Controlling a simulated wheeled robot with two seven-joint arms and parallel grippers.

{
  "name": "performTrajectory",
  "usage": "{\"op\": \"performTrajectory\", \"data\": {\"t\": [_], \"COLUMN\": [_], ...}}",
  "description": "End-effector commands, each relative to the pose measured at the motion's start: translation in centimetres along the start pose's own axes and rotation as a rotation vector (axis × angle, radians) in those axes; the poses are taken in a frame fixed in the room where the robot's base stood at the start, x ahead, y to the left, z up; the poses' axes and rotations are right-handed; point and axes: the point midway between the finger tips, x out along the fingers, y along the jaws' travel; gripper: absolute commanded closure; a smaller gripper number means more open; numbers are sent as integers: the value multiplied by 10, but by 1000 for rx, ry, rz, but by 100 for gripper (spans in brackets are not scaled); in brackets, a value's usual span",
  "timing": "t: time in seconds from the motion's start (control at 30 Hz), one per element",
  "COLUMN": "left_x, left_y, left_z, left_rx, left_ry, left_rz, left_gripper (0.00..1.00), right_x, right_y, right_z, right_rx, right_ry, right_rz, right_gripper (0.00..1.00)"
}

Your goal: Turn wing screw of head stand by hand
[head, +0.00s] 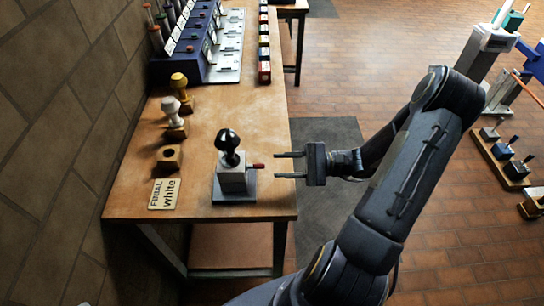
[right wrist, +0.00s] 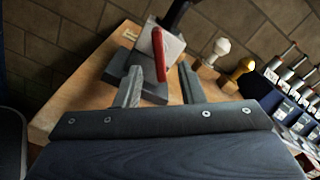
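The head stand (head: 232,180) is a pale grey block on a dark grey base plate near the table's front edge, with a glossy black head (head: 228,143) upright on top. Its red wing screw (head: 258,166) sticks out of the block's right side. My right gripper (head: 277,165) is open and empty, its fingers level and pointing at the screw from the right, with a small gap left. In the right wrist view, the red wing (right wrist: 159,52) appears tilted between the two fingers (right wrist: 160,72), beyond their tips. My left gripper is not in view.
Blocks with handles (head: 505,150) stand at far right.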

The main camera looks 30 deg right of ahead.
Motion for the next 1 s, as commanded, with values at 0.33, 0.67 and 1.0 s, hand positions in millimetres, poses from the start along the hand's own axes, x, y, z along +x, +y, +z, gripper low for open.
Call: {"op": "performTrajectory", "data": {"t": [0.33,0.67,1.0], "left_x": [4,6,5], "left_y": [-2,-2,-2], "left_z": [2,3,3], "left_rx": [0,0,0], "left_ry": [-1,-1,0], "left_rz": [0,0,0], "left_gripper": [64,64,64], "right_x": [32,65,64], "right_y": [1,1,1], "right_z": [-1,-1,-1], "right_rx": [1,1,1], "right_ry": [-4,-3,0], "right_rz": [1,1,0], "right_gripper": [64,64,100]}}
